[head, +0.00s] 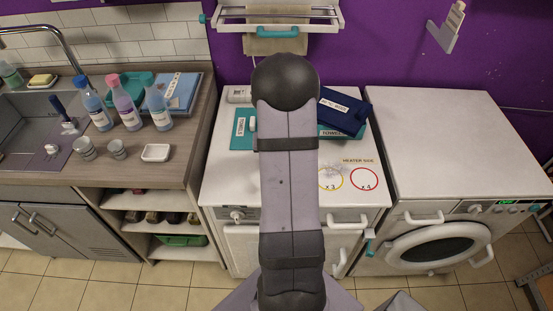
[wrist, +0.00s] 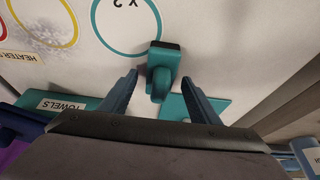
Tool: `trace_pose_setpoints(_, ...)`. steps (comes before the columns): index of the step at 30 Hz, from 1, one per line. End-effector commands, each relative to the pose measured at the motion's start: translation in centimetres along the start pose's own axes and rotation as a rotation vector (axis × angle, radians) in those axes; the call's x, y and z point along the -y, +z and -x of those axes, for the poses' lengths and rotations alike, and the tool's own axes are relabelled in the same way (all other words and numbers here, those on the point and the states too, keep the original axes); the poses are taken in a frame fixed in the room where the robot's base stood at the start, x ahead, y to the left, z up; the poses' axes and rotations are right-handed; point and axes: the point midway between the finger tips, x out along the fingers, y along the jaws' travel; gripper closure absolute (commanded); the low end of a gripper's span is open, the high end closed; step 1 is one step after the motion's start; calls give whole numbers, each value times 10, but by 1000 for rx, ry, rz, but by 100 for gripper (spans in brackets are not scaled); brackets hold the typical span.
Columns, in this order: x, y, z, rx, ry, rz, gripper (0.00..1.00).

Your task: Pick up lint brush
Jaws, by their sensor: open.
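A teal object with a dark strip along its head, which looks like the lint brush (wrist: 161,62), lies on the white top at the edge of a teal circle. Its narrow handle points down toward my gripper in the wrist view. My gripper (wrist: 160,77) is open, with one blue finger on each side of the brush and a visible gap on both sides. I cannot tell how high the fingers are above the surface. In the head view my arm hides both the gripper and the brush.
The washer top (head: 440,140) on the right is clear. A rack (head: 280,14) hangs on the wall behind. Bottles (head: 127,108) stand left.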

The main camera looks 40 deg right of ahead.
Motion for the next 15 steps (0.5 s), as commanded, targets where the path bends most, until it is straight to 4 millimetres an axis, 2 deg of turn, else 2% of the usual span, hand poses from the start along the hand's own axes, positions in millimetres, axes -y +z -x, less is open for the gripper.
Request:
trace_pose_setpoints(7,0,0,-1,-1,0,0,44)
trace_pose_setpoints(12,0,0,-1,-1,0,0,84)
trace_pose_setpoints(13,0,0,-1,-1,0,0,90)
trace_pose_setpoints(15,0,0,0,-1,0,0,90)
